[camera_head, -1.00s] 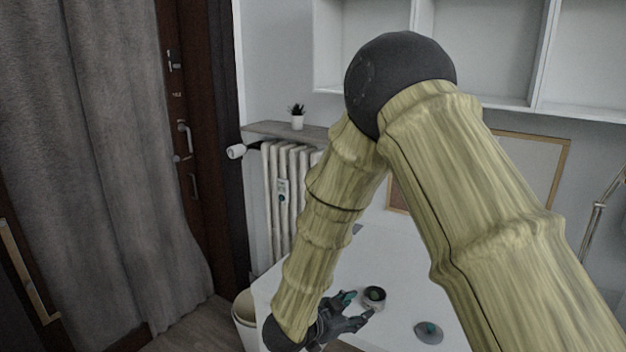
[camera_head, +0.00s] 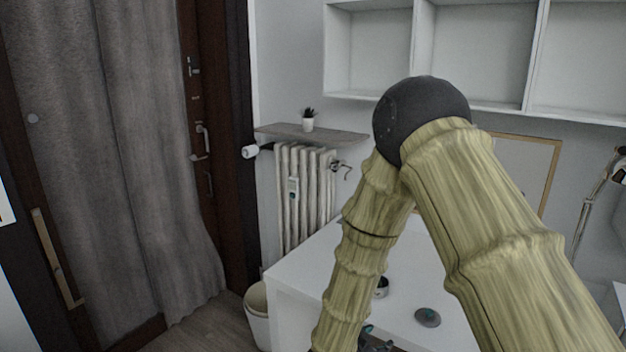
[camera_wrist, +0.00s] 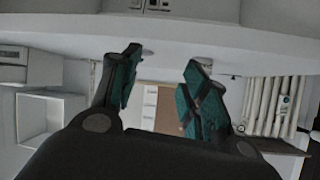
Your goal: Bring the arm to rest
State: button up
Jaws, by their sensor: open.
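My arm is bent, with its dark elbow joint high in the head view and its forearm reaching down toward the desk. My gripper (camera_wrist: 163,72) is open in the wrist view, its two green-padded fingers apart with nothing between them. In the head view only a bit of my gripper (camera_head: 372,340) shows at the bottom edge, partly cut off. The white desk (camera_head: 310,262) lies below and around the forearm. A small round pot (camera_head: 382,290) stands on it, partly hidden behind the forearm. A flat grey disc (camera_head: 427,317) lies to its right.
White wall shelves (camera_head: 470,50) hang above the desk. A radiator (camera_head: 305,195) with a ledge (camera_head: 310,133) and small potted plant (camera_head: 308,122) is at the back left. A bin (camera_head: 257,312) stands beside the desk. A lamp (camera_head: 596,200) is at the right.

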jog(key=s+d+f+n+g+y, duration=0.2)
jog(key=s+d+f+n+y, duration=0.1)
jog(key=s+f, duration=0.55)
jog(key=s+d+f+n+g+y, duration=0.2)
jog(key=s+f+n, duration=0.1)
jog(key=s+f, duration=0.55)
jog(key=s+d+f+n+g+y, duration=0.1)
jog(key=s+f+n+g, duration=0.1)
jog(key=s, duration=0.8)
jog(key=s+d+f+n+g+y, duration=0.1)
jog(key=s+f, duration=0.4)
jog(key=s, duration=0.5)
jog(key=shift+s+d+f+n+g+y+p, duration=0.35)
jog(key=shift+g+y, duration=0.25)
jog(key=shift+g, duration=0.5)
jog(key=shift+w+r, duration=0.1)
jog(key=shift+r, duration=0.05)
